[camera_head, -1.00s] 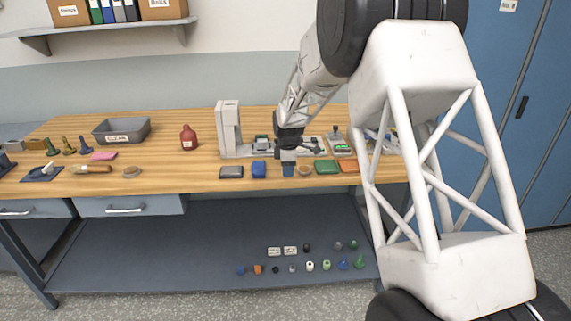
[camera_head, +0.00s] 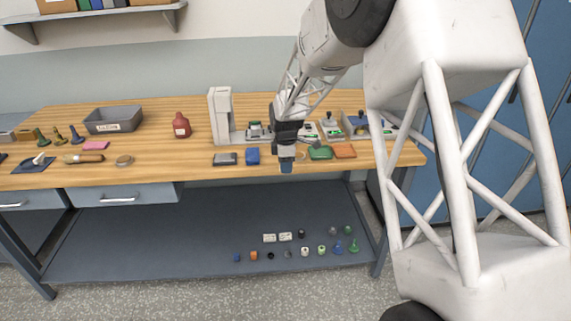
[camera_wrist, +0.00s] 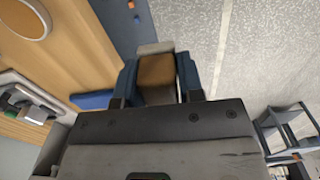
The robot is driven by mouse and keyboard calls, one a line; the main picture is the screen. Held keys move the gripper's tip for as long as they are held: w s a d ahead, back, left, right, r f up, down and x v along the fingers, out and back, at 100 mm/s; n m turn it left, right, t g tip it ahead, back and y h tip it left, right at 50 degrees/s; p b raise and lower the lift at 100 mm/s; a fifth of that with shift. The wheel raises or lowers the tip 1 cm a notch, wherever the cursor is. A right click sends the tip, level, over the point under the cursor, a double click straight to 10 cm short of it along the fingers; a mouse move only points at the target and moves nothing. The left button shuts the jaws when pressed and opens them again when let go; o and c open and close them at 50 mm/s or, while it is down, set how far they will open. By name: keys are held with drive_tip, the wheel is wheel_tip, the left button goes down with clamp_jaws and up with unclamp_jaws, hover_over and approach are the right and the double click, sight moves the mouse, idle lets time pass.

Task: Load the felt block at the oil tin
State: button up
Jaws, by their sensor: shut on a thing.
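My gripper (camera_head: 287,167) is over the front edge of the bench, right of a blue block. In the wrist view its two blue fingers (camera_wrist: 157,72) are closed on a small brown block (camera_wrist: 158,82) with a pale grey end; it looks like the felt block. The fingers hide this block in the head view. A red bottle-shaped container (camera_head: 181,128) with a pale label stands upright at the back of the bench, left of the white stand; it may be the oil tin. My gripper is well to its right and apart from it.
A white upright stand (camera_head: 221,115) rises between the red container and my gripper. A dark block (camera_head: 225,159), the blue block (camera_head: 252,156), a green block (camera_head: 320,153) and an orange block (camera_head: 345,151) line the front. A grey bin (camera_head: 113,121) stands back left.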

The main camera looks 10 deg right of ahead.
drive_tip(key=o, duration=0.4)
drive_tip(key=c, duration=0.3)
drive_tip(key=w+d+r, duration=0.1)
drive_tip(key=w+d, duration=0.1)
drive_tip(key=w, duration=0.2)
drive_tip(key=w+d+r, duration=0.1)
drive_tip(key=w+d, duration=0.1)
drive_tip(key=w, duration=0.3)
drive_tip(key=w+d+r, duration=0.1)
drive_tip(key=w+d, duration=0.1)
drive_tip(key=w, duration=0.3)
drive_tip(key=shift+w+d+r, duration=0.2)
drive_tip(key=shift+w+r, duration=0.05)
